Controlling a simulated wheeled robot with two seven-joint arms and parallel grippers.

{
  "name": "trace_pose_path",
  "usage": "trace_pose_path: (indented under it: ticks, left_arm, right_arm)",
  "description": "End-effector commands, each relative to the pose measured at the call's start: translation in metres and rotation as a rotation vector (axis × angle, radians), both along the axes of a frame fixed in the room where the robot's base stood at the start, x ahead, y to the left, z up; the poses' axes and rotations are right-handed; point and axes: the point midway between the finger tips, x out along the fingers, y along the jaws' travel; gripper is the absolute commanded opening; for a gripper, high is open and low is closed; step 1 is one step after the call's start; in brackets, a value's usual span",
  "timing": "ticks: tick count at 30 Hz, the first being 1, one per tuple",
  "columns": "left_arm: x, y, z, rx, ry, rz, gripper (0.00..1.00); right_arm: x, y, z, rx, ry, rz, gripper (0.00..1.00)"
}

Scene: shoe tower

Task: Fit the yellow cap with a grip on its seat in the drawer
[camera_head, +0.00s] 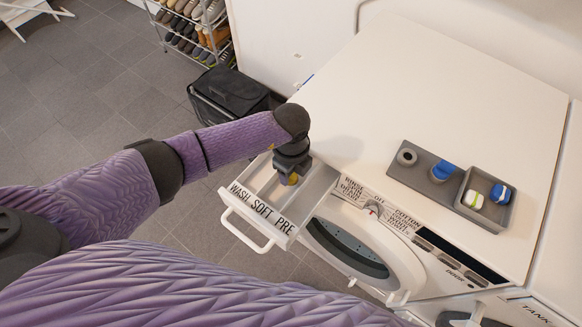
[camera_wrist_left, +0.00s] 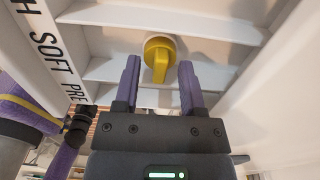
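The yellow cap (camera_wrist_left: 158,56) with a raised grip sits in the middle part of the drawer, between white dividers, in the left wrist view. Its grip faces my left gripper (camera_wrist_left: 160,66). The two purple fingers are open, one on each side of the grip, with gaps showing. My right gripper is not in view.
The drawer front reads WASH SOFT PRE and has a white handle (camera_head: 246,232). On the white machine top (camera_head: 430,90) a grey tray (camera_head: 411,179) holds a grey ring, a blue cap and a box with small items. The machine top's back is clear.

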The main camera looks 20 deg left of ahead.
Motion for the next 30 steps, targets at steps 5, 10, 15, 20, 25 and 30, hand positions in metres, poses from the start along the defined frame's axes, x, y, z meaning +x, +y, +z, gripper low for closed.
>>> trace_pose_path:
  ticks: [5,10,15,20,25,30]
  left_arm:
    - [0.0,0.0,0.0,0.0,0.0,0.0,0.57]
    - [0.001,0.0,0.016,0.0,-0.003,0.0,0.57]
    - [0.001,0.0,0.063,0.0,-0.004,-0.001,0.57]
    - [0.001,0.0,0.092,-0.001,-0.003,-0.001,0.57]
    - [0.0,0.0,0.1,0.001,0.0,0.0,0.57]
    - [0.0,0.0,0.099,0.0,0.001,0.0,0.57]
  right_arm:
    - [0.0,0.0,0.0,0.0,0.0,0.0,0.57]
    - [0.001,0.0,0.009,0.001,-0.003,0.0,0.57]
    - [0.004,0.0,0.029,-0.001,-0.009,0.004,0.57]
    - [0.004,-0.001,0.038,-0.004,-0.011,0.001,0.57]
    - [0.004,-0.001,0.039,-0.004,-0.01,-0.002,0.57]
    - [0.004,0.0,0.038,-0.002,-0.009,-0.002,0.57]
